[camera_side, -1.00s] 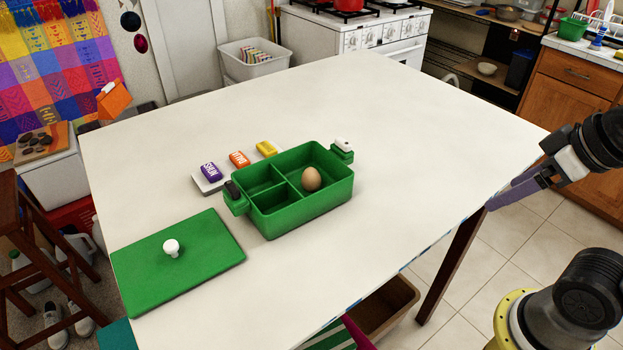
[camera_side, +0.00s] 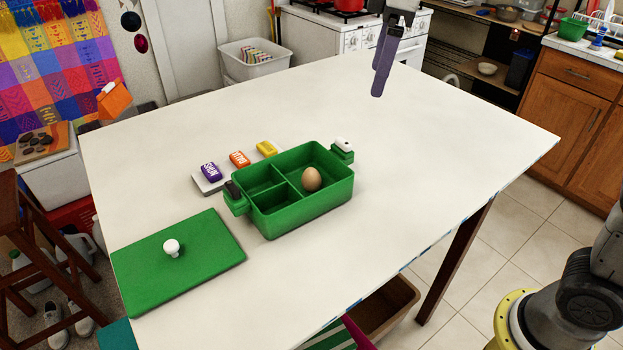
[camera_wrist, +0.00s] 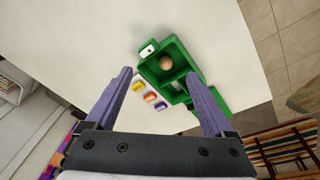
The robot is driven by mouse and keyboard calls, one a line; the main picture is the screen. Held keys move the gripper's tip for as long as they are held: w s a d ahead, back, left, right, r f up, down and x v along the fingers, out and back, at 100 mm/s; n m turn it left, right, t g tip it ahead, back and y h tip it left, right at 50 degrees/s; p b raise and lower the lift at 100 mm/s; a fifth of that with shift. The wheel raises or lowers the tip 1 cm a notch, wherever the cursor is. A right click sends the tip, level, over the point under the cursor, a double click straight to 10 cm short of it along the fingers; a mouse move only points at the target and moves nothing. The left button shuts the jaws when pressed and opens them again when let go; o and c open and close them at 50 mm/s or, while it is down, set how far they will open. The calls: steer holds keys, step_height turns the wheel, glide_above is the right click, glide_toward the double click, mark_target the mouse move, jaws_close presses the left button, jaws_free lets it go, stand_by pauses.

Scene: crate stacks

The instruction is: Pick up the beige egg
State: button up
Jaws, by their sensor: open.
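The beige egg (camera_side: 312,179) sits in the large right compartment of the green box (camera_side: 300,219), which stands on the white table. The egg also shows in the wrist view (camera_wrist: 166,62), inside the green box (camera_wrist: 147,72). My gripper (camera_side: 378,94) is high above the table, behind and to the right of the box in the side view, apart from the egg. In the wrist view its two purple fingers (camera_wrist: 160,82) are spread wide with nothing between them that they hold.
The green lid (camera_side: 200,262) with a white knob lies flat at the front left. Purple, orange and yellow blocks (camera_side: 239,159) stand on a light strip behind the box. The box has side handles, one with a white piece (camera_side: 343,144). The table's right side (camera_side: 440,150) is clear.

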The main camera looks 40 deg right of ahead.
steer(key=w+a+f+n+g, duration=0.1)
steer(key=w+a+f+g, duration=0.1)
steer(key=w+a+f, duration=0.5)
glide_above(312, 169)
steer(key=f, duration=0.9)
steer(key=shift+s+d+f, duration=0.1)
steer(key=shift+d+f, duration=0.2)
steer(key=shift+f, duration=0.05)
steer(key=shift+a+f, duration=0.2)
steer(key=shift+f, duration=1.4)
steer(key=shift+a+f, duration=0.15)
steer(key=shift+f, duration=1.45)
steer(key=shift+c, duration=0.3)
jaws_close()
steer(key=shift+r, duration=0.1)
